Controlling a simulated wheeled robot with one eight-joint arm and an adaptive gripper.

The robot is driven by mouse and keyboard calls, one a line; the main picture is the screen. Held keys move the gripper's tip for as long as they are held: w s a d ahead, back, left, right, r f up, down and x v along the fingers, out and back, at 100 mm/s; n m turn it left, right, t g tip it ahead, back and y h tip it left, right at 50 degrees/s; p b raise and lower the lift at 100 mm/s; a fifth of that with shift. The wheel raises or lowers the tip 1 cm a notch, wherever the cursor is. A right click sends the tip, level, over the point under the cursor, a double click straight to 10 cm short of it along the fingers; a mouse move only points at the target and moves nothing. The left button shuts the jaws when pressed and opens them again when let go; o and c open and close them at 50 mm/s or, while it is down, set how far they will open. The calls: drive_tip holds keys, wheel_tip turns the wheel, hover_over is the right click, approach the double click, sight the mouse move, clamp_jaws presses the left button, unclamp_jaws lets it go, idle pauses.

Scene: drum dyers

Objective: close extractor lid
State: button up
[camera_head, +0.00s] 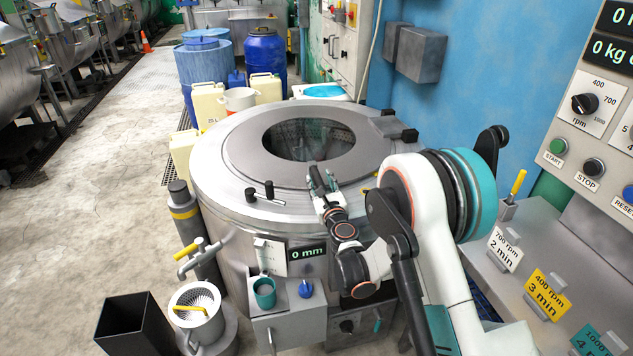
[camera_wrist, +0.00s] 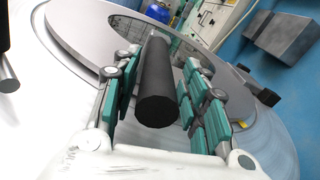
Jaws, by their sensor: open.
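The extractor (camera_head: 215,195) is a round steel drum machine with a broad pale top. Its grey disc lid (camera_head: 245,150) lies flat-looking on top, with a round window or opening in its middle showing a perforated basket; I cannot tell whether it is fully seated. The lid's edge also shows in the wrist view (camera_wrist: 80,45). My gripper (camera_head: 322,180) is over the front right of the lid. In the wrist view my gripper (camera_wrist: 160,95) is open, its green-padded fingers on either side of a black bar handle (camera_wrist: 157,85). Gaps show beside the bar.
A small black-knobbed latch (camera_head: 260,192) sits on the front left rim. A black block, maybe a hinge (camera_head: 392,128), is at the back right. The front display (camera_head: 307,252) reads 0 mm. A control panel (camera_head: 590,120) stands right; a black bin (camera_head: 135,325) stands front left. Open floor lies left.

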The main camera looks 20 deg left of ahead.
drive_tip(key=v, duration=0.4)
drive_tip(key=a+v, duration=0.1)
drive_tip(key=v, duration=0.2)
drive_tip(key=shift+s+a+r, duration=0.1)
drive_tip(key=shift+s+r, duration=0.2)
drive_tip(key=shift+r, duration=0.1)
drive_tip(key=shift+r, duration=0.1)
